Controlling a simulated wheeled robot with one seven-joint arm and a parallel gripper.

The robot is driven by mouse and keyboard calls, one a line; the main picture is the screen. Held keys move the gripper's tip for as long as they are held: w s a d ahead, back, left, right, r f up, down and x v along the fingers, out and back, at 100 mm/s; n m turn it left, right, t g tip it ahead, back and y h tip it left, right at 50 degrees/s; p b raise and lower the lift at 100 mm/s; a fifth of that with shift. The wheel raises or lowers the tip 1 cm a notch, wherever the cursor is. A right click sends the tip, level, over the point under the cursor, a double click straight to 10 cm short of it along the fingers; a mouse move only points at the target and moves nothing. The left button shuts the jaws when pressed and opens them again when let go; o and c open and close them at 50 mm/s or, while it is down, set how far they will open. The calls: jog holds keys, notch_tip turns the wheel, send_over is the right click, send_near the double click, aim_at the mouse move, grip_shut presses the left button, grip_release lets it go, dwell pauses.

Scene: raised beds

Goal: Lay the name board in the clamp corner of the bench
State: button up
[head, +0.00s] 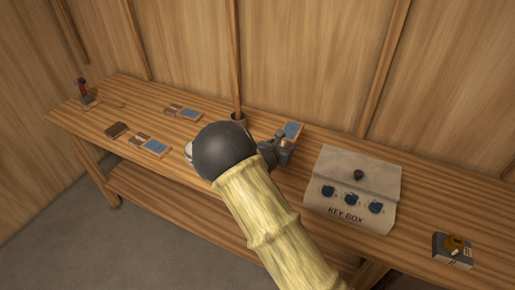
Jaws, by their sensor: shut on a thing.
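My gripper (284,145) is over the middle of the bench (450,205), right of my arm's dark round joint. It is shut on a small board with a blue face and brown edge (293,129), taken to be the name board. The board shows just beyond the fingers, tilted; its lower part is hidden by them. I cannot tell how high it is above the bench top. At the bench's far left corner stands a small dark and red upright thing (83,91), perhaps the clamp, with a low wooden strip beside it.
Two brown-and-blue boards (188,114) (155,147) and a dark brown block (117,130) lie on the left half. My arm hides part of the bench's middle.

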send_over(279, 171)
jog(key=shift+a+f+p, duration=0.1)
jog(key=shift+f+p, duration=0.35)
jog(key=shift+f, duration=2.45)
jog(key=shift+f, duration=0.1)
jog(key=shift+f+p, duration=0.4)
jog(key=shift+f, duration=1.6)
jog(key=shift+f, duration=0.2)
jog(key=o, duration=1)
jog(key=shift+o, duration=0.2)
